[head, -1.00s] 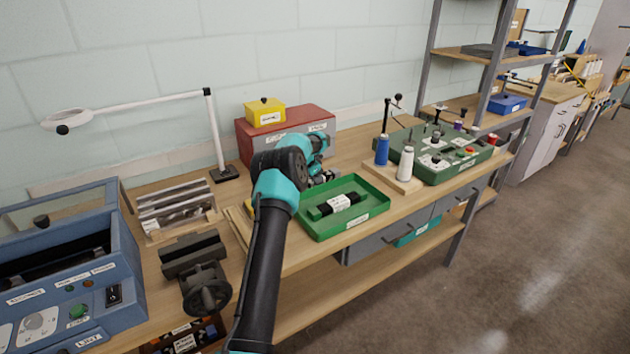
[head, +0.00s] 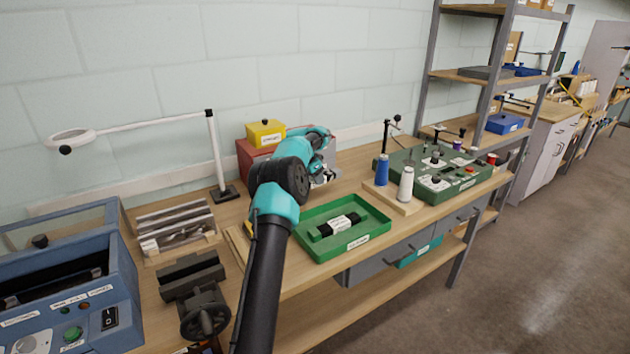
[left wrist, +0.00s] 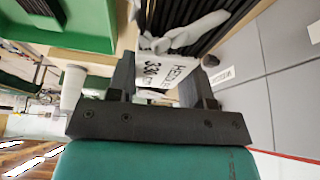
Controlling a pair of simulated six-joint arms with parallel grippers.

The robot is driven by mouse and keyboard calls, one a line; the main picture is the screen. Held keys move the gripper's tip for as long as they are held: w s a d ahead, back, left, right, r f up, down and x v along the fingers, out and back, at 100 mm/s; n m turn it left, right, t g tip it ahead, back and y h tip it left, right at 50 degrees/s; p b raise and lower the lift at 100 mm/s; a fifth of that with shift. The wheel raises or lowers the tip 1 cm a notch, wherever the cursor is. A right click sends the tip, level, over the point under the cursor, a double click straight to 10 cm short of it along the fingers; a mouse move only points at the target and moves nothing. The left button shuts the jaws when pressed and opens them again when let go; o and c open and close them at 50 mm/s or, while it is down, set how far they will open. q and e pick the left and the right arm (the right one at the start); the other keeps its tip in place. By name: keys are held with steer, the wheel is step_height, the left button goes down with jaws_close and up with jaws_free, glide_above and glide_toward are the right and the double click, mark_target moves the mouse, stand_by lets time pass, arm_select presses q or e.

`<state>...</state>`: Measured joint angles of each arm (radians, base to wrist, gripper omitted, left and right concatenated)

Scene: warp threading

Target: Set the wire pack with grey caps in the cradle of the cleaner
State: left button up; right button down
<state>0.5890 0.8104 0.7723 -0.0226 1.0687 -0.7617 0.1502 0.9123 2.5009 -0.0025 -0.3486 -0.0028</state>
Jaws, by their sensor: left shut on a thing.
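My left gripper (head: 324,180) is behind the green tray in the head view, above the back part of the bench. In the left wrist view its two fingers (left wrist: 158,82) are shut on a wire pack (left wrist: 168,66) with a white printed label and pale grey end parts. The pack is mostly hidden in the head view. The blue machine (head: 85,262) at the far left, with a dark open well and front knobs, appears to be the cleaner. Its cradle is not clearly visible. My right gripper is not in view.
A grey vise (head: 195,285) and a rack of rods (head: 178,226) stand between tray and blue machine. A lamp stand (head: 218,155) rises behind. Blue and white spools (head: 382,170) stand right.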

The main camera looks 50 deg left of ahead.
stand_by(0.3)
arm_select(q)
steer(key=s+d+r+m+g+h, duration=0.2)
steer(key=s+d+r+m+h, duration=0.1)
steer(key=s+d+r+m, duration=0.8)
steer(key=shift+s+d+r+m+h, duration=0.4)
steer(key=shift+d+r, duration=0.15)
steer(key=shift+d, duration=0.5)
steer(key=shift+g, duration=0.3)
